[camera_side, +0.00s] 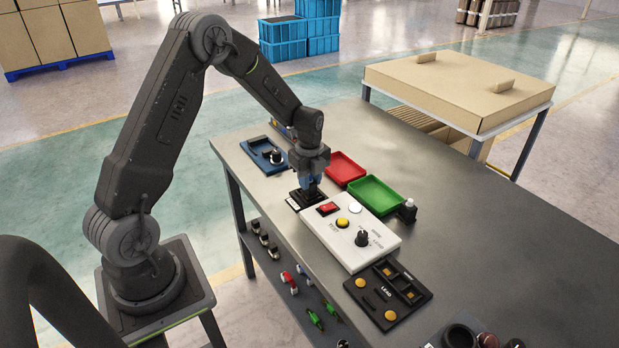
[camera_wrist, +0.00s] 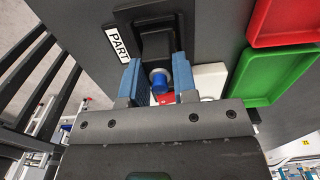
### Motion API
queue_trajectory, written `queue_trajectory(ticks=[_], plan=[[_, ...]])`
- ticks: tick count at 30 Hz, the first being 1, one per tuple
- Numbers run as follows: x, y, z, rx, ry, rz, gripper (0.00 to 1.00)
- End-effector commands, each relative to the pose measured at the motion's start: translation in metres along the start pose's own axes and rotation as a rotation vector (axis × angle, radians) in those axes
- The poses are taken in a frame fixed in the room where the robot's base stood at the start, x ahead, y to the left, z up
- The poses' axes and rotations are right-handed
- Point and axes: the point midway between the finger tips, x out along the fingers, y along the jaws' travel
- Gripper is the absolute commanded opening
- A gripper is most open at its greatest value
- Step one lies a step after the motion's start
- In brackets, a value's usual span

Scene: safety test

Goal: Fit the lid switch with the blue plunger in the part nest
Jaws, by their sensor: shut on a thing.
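My gripper (camera_side: 311,186) points down over the black part nest (camera_side: 293,203) at the near edge of the bench. In the wrist view its two blue fingers (camera_wrist: 158,72) are shut on the lid switch (camera_wrist: 157,45), a dark body with a blue plunger (camera_wrist: 158,83) on a silver collar. The plunger faces the wrist camera. The nest, marked PART (camera_wrist: 118,42), lies directly beyond the switch. The fingers hide much of the switch in the side view. I cannot tell whether it is fully seated.
A white control box (camera_side: 385,239) with a red switch, buttons and a black knob stands close beside the nest. Red (camera_side: 345,167) and green (camera_side: 374,195) trays lie behind. A black LEAD fixture (camera_side: 408,307) is nearer; a blue fixture (camera_side: 255,146) is left.

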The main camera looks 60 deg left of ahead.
Motion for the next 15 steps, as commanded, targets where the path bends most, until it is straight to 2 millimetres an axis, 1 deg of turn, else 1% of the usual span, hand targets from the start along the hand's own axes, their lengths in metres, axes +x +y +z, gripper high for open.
queue_trajectory(ticks=[5, 6, 12, 14, 15], plan=[[0.0027, 0.0000, 0.0000, 0.000, 0.000, 0.000, 0.02], [0.0023, -0.0001, 0.0001, 0.000, 0.000, -0.001, 0.31], [0.0022, -0.0001, 0.0000, 0.000, 0.000, -0.001, 0.50], [0.0022, -0.0001, 0.0000, 0.000, 0.000, -0.001, 0.55], [0.0022, -0.0001, 0.0000, 0.000, 0.000, -0.001, 0.56]])
